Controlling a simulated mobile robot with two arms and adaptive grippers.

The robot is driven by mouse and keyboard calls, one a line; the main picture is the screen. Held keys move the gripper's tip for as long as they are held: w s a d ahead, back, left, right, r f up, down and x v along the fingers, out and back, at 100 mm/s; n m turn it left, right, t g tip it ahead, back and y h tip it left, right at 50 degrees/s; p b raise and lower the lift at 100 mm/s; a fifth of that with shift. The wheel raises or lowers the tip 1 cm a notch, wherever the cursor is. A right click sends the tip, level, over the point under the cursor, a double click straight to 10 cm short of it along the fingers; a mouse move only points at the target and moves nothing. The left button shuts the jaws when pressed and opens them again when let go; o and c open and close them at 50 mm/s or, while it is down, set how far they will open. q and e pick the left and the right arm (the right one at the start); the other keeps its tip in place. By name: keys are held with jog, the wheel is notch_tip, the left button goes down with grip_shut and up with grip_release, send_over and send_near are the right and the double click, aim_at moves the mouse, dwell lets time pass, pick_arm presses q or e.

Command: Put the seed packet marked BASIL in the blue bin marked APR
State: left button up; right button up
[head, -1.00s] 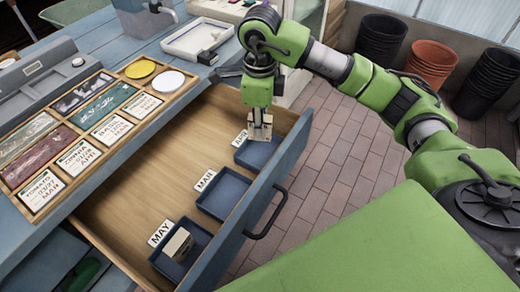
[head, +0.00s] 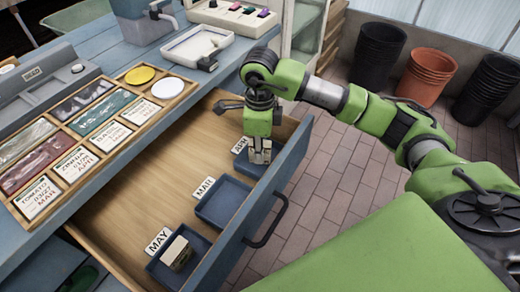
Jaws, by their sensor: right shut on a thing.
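My right gripper (head: 260,157) points down over the blue bin marked APR (head: 240,169), at the far end of the open drawer. It is shut on a small pale thing, probably a seed packet; the fingers hide most of it and no marking on it can be read. The gripper's tips are low, at or just inside the bin's rim. The white APR label (head: 240,145) stands behind the bin. My left gripper is not in view.
The blue MAR bin (head: 222,217) looks empty. The blue MAY bin (head: 200,242) holds a pale block-like packet (head: 176,252). The drawer front (head: 262,205) with its dark handle borders the bins. A wooden tray (head: 60,205) of cards and packets lies on the bench.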

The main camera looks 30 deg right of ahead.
jog(key=o, duration=0.9)
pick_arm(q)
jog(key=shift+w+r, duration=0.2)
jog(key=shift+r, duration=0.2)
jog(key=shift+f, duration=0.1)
